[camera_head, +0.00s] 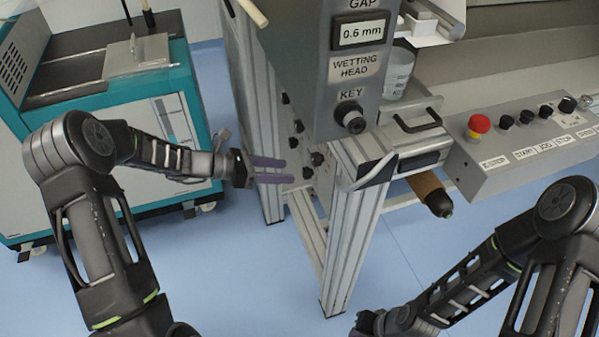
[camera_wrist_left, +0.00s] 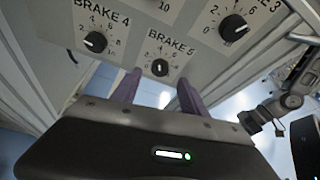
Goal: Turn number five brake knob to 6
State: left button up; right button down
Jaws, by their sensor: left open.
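The brake 5 knob (camera_wrist_left: 159,67) is a small black dial on a grey panel in the left wrist view, under its "BRAKE 5" label. Its pale mark looks roughly vertical; the exact number is too small to read. My left gripper (camera_head: 288,170) points right at the panel's knobs in the head view. Its two purple fingers (camera_wrist_left: 158,80) are open, with tips just below and to either side of the brake 5 knob. No finger is clearly touching it. My right gripper (camera_head: 372,322) is low at the bottom of the head view, its fingers unclear.
Brake 4 knob (camera_wrist_left: 95,41) is up-left and brake 3 knob (camera_wrist_left: 233,27) up-right of brake 5. A metal frame post (camera_head: 345,240) stands right of the left gripper. The wetting head box (camera_head: 352,65) overhangs above. A teal cabinet (camera_head: 190,95) stands at left; blue floor below is clear.

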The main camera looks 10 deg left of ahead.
aim_at(303, 173)
pick_arm(q)
jog(key=x, duration=0.5)
jog(key=shift+w+d+f, duration=0.15)
jog(key=shift+w+d, duration=0.05)
jog(key=shift+d, duration=0.1)
jog(key=shift+c, duration=0.4)
grip_shut()
